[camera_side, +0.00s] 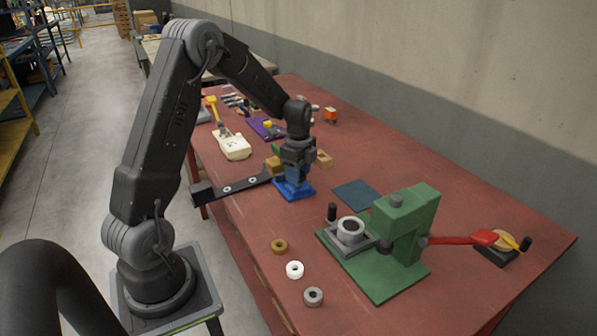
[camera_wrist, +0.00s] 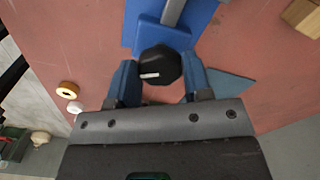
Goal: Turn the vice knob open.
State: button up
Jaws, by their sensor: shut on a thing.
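The blue vice (camera_side: 296,190) stands on the red table, below my gripper in the side view. Its blue body (camera_wrist: 204,14) shows at the top of the wrist view, with a grey bar along it. The black vice knob (camera_wrist: 160,66), with a white mark on its face, sits at the near end of the vice. My gripper (camera_wrist: 160,78) is shut on the knob, one blue finger on each side of it. In the side view my gripper (camera_side: 294,172) points down at the vice and hides the knob.
A green press (camera_side: 405,220) with a red lever stands at the right. Several rings, including a white ring (camera_side: 295,270), lie in front. A dark blue mat (camera_side: 355,195) lies right of the vice. A wooden block (camera_side: 323,159) sits close behind it.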

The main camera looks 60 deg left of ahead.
jog(key=n, duration=0.4)
jog(key=shift+n, duration=0.3)
jog(key=n, duration=0.3)
jog(key=shift+n, duration=0.4)
jog(key=n, duration=0.7)
jog(key=shift+r, duration=0.1)
jog(key=n, duration=0.3)
jog(key=shift+n, duration=0.4)
jog(key=n, duration=0.3)
jog(key=shift+n, duration=0.3)
jog(key=n, duration=0.3)
jog(key=shift+n, duration=2.2)
